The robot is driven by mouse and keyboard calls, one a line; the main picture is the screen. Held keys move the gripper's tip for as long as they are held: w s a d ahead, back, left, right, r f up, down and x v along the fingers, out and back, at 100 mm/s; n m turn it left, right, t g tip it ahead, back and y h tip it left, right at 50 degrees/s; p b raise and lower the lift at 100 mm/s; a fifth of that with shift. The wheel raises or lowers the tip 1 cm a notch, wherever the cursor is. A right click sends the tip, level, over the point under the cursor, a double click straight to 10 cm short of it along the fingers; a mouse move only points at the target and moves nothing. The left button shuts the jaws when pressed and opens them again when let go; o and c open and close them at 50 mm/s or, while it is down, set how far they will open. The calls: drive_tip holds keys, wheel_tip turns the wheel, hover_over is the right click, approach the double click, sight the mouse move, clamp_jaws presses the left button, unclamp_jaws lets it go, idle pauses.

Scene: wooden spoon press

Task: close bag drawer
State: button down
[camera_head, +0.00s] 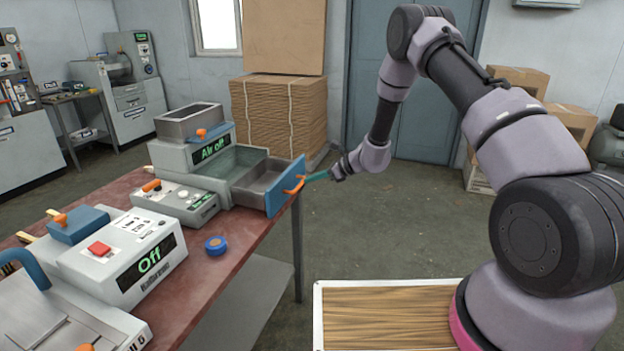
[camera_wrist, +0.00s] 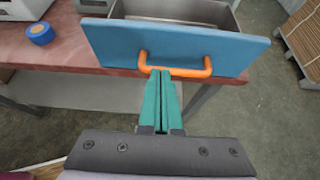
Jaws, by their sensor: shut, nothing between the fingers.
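The bag drawer (camera_head: 262,180) is a grey metal tray with a blue front (camera_head: 286,186) and an orange handle (camera_head: 297,186). It is pulled out from the grey machine marked "Air off" (camera_head: 190,150) and reaches to the table's edge. In the wrist view the blue front (camera_wrist: 180,45) spans the top, with the orange handle (camera_wrist: 175,70) on it. My gripper (camera_head: 318,176) has teal fingers, shut and empty. In the wrist view the fingertips (camera_wrist: 161,74) are at the handle's lower edge, near its left part; I cannot tell whether they touch.
The red-brown table (camera_head: 190,285) carries a machine marked "Off" (camera_head: 125,255), a small control box (camera_head: 175,200) and a blue tape roll (camera_head: 215,245). A crate of wooden sticks (camera_head: 385,315) stands on the floor before me. The floor right of the table is open.

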sight(287, 187)
drive_tip(key=x, duration=0.7)
drive_tip(key=shift+a+f, duration=0.2)
drive_tip(key=shift+a, duration=0.1)
